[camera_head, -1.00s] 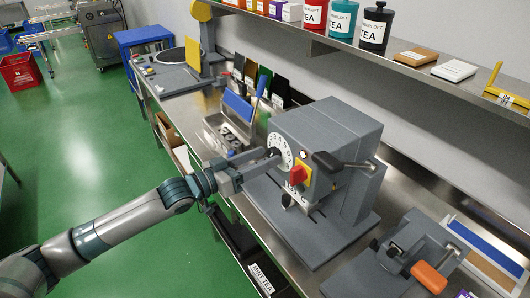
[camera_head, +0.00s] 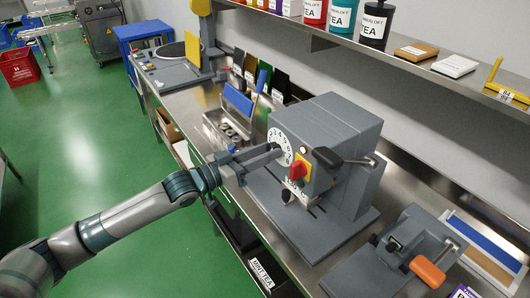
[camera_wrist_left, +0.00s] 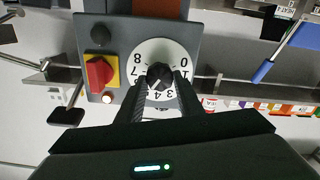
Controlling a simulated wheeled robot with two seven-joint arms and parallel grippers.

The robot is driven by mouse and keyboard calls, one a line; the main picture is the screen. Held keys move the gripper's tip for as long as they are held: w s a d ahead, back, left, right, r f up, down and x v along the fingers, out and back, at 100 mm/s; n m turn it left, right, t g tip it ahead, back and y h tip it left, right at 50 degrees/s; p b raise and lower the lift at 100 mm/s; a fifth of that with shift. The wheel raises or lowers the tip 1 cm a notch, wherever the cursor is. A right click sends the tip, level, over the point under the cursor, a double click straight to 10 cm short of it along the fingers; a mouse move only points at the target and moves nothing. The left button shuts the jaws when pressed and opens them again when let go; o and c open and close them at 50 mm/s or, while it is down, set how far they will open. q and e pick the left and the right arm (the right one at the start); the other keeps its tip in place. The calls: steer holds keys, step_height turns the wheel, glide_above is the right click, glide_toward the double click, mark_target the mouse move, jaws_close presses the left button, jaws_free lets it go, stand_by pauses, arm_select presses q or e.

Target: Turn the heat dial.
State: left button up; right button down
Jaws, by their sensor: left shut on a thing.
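The heat dial is a white numbered disc (camera_head: 280,146) with a dark knob, on the front of the grey machine (camera_head: 325,130). In the left wrist view, the dark knob (camera_wrist_left: 159,76) sits at the disc's centre, with numbers around it. My left gripper (camera_head: 272,152) reaches the dial from the left. In the wrist view its two fingers are on either side of the knob, shut on it, and cover part of the disc. My right gripper is in neither view.
A red switch on a yellow plate (camera_head: 298,171) and a black lever (camera_head: 328,157) are beside the dial. A device with an orange handle (camera_head: 427,271) stands at the lower right. A bin with a blue panel (camera_head: 238,102) stands behind. A shelf (camera_head: 430,66) runs above.

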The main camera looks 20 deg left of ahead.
arm_select(q)
steer(key=shift+d+m+b, duration=0.1)
steer(key=shift+m+b, duration=0.4)
steer(key=shift+m, duration=2.2)
steer(key=o, duration=1.1)
steer(key=shift+c, duration=0.2)
steer(key=shift+s, duration=0.15)
